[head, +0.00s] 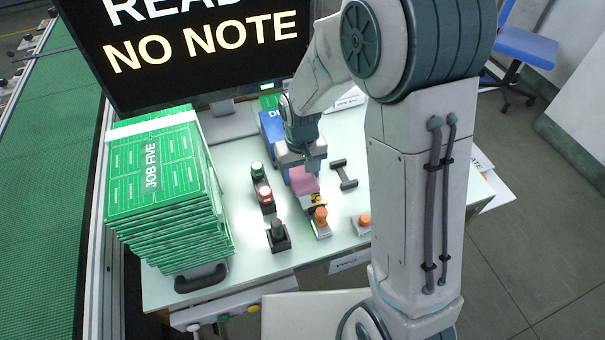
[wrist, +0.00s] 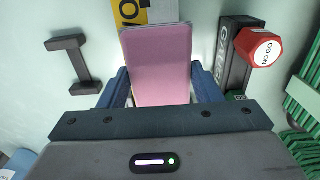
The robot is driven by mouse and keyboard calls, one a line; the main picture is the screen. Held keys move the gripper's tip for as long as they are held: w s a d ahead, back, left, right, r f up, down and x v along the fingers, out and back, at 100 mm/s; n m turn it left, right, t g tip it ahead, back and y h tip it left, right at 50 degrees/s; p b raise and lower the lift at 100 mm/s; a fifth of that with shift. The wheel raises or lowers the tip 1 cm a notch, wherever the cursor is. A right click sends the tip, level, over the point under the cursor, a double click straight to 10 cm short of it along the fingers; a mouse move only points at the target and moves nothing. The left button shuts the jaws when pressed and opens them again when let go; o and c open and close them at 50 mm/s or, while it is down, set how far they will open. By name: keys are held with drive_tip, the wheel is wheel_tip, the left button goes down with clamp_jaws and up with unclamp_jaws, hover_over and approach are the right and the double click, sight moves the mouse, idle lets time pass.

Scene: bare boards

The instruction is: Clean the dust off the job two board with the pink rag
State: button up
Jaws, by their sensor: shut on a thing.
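The pink rag (head: 303,183) is a flat rectangular pad over the middle of the white table. My gripper (head: 308,163) points down over the table and is shut on the rag. In the wrist view the rag (wrist: 157,62) stands out between my two blue fingers. A yellow and grey piece with dark letters (wrist: 130,12) lies just beyond the rag, partly hidden by it. A label reading TWO (head: 347,262) is on the table's front edge. I cannot pick out a job two board or any dust; my arm hides part of the table.
A tall stack of green boards marked JOB FIVE (head: 152,185) stands at the left. Red (head: 266,195), green and grey knobs on dark blocks sit left of the rag. Orange-topped pieces (head: 320,215) stand in front. A dark bar (head: 343,174) lies right. A screen (head: 190,45) rises behind.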

drive_tip(key=shift+s+r, duration=0.1)
drive_tip(key=shift+r, duration=0.05)
idle(0.4)
drive_tip(key=shift+s+d, duration=0.2)
drive_tip(key=shift+s, duration=0.4)
drive_tip(key=shift+s+d, duration=0.2)
drive_tip(key=shift+s, duration=0.35)
drive_tip(key=shift+b, duration=0.4)
idle(0.4)
drive_tip(key=shift+w, duration=0.15)
drive_tip(key=shift+w+a, duration=0.2)
drive_tip(key=shift+w, duration=0.4)
drive_tip(key=shift+w+a, duration=0.2)
drive_tip(key=shift+w, duration=0.35)
drive_tip(key=shift+s+f, duration=0.2)
drive_tip(key=shift+s+d, duration=0.2)
drive_tip(key=shift+s, duration=0.35)
drive_tip(key=shift+s+d, duration=0.15)
drive_tip(key=shift+s, duration=0.35)
